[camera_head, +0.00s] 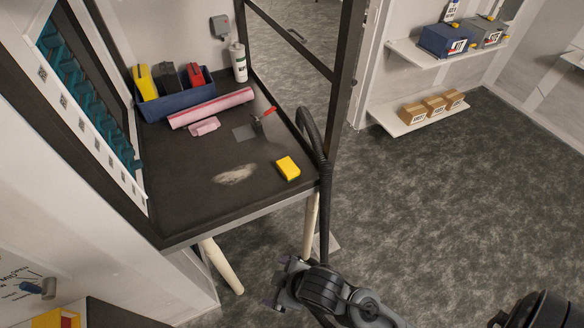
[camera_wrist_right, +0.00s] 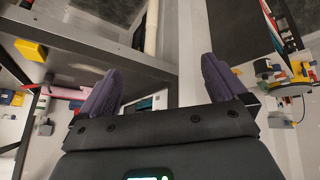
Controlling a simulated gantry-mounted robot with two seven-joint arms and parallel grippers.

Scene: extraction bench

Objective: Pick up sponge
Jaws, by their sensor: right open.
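The yellow sponge (camera_head: 288,168) lies on the dark bench top (camera_head: 185,205), close to its right front corner. In the right wrist view the sponge (camera_wrist_right: 30,50) shows at the upper left, well outside the fingers. My right gripper (camera_head: 279,284) is in front of the bench, off its front edge and apart from the sponge. In the wrist view my right gripper (camera_wrist_right: 160,66) has its two dark fingers spread wide with nothing between them. My left gripper is not in view.
A pale powder patch (camera_head: 235,174) lies left of the sponge. Behind are a red-handled scraper (camera_head: 263,117), pink cloth (camera_head: 204,127), pink roll (camera_head: 211,107), blue bin (camera_head: 176,104) and white bottle (camera_head: 239,63). A black hose (camera_head: 322,150) hangs along the bench's right side.

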